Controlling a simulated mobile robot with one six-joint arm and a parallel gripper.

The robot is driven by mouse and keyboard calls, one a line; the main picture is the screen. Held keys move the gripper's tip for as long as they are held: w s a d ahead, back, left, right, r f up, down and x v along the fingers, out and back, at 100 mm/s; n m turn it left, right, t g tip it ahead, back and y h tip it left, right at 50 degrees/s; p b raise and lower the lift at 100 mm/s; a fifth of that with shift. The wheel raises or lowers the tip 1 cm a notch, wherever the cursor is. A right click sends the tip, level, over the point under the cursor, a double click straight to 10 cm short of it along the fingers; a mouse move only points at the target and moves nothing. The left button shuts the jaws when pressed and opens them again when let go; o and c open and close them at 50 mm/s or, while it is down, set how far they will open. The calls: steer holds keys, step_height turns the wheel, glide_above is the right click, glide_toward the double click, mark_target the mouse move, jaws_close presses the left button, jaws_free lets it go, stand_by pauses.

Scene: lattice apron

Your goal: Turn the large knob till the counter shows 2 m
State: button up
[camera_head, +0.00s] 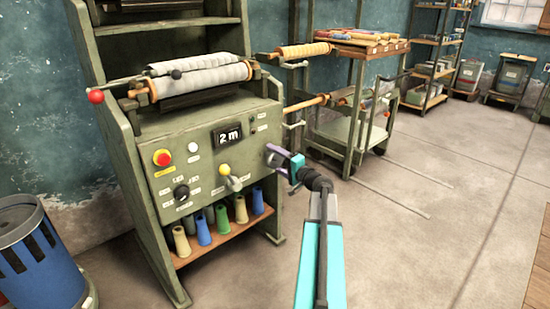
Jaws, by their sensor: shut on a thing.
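The counter (228,135) on the green machine's front panel shows "2 m" in white on black. My gripper (278,157) is at the right side of the panel, its jaws shut on the large dark knob (272,161). The jaws hide much of the knob, so its turn angle cannot be read. My arm reaches up to it from the lower right.
The panel also bears a red button (161,157), a white button (193,147), a smaller black knob (181,192) and a yellow-tipped lever (229,175). Several cones stand on a low shelf (225,237). A blue bin (40,265) is left; floor is clear at right.

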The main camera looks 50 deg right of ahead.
stand_by(0.3)
steer(key=o, duration=1.1)
steer(key=shift+c, duration=0.2)
steer(key=s+a+p, duration=0.1)
steer(key=s+p, duration=0.2)
steer(key=s, duration=1)
steer(key=shift+s, duration=0.4)
